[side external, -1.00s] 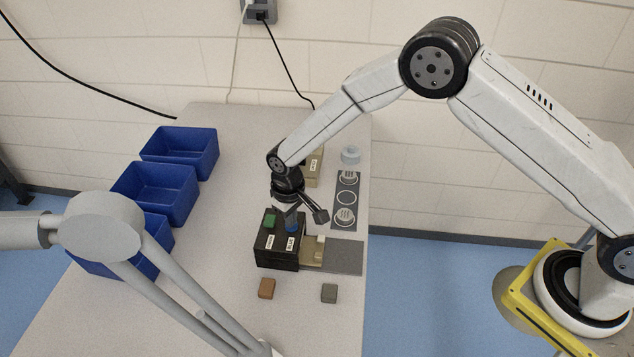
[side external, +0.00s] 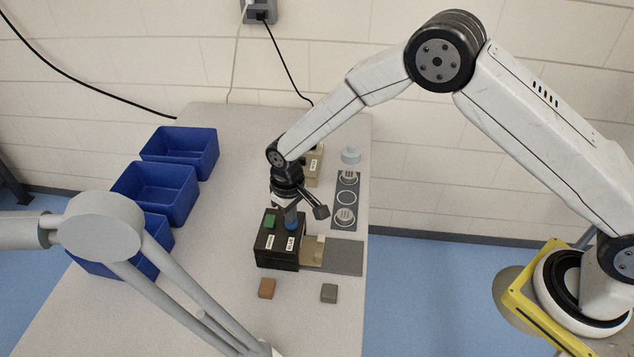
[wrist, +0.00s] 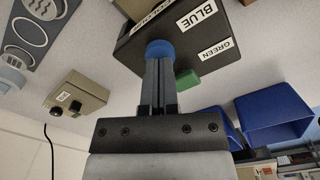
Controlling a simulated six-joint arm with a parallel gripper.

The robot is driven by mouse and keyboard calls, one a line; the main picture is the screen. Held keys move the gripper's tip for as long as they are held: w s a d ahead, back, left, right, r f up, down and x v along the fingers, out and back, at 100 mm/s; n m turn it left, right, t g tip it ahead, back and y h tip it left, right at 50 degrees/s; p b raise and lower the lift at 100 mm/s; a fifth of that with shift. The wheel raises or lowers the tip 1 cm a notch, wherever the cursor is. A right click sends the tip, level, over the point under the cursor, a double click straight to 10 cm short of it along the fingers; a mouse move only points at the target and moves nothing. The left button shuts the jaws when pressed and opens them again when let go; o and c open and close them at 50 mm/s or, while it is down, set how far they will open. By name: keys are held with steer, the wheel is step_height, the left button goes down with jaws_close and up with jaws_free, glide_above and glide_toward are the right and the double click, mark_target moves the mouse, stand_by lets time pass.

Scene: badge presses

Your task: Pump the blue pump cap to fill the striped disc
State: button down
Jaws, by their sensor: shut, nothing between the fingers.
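The blue pump cap (side external: 291,226) stands on top of a black box (side external: 277,258), beside a green cap (side external: 269,221). In the wrist view, the blue cap (wrist: 160,47) is straight ahead of my fingers. My gripper (side external: 290,220) is shut and empty, pointing down with its fingertips at the top of the cap; I cannot tell whether they touch it. The wrist view also shows the shut fingers (wrist: 158,64). Striped white discs (side external: 345,217) lie on a dark strip (side external: 335,224) with a plain ring between them. I cannot make out a disc at the box's beige part (side external: 313,249).
Blue bins (side external: 155,192) line the table's left side. A beige box (side external: 315,166) and a light grey round piece (side external: 350,154) stand at the back. A brown block (side external: 267,288) and a grey-green block (side external: 329,293) lie in front. A grey lamp-like arm (side external: 100,228) crosses the lower left.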

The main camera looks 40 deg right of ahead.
steer(key=shift+r, duration=3.25)
steer(key=shift+s+d+r, duration=0.15)
steer(key=shift+d+r, duration=0.15)
steer(key=shift+d, duration=0.15)
steer(key=s+d+r+m+t, duration=0.1)
steer(key=s+d+r, duration=0.3)
steer(key=s+d, duration=0.4)
steer(key=s+d+r+m+t, duration=0.1)
steer(key=s+d+r, duration=0.3)
steer(key=s+d, duration=0.5)
steer(key=s+m, duration=0.1)
steer(key=s, duration=0.2)
steer(key=shift+s+d+t, duration=0.2)
steer(key=shift+d+t, duration=0.05)
steer(key=shift+t, duration=0.05)
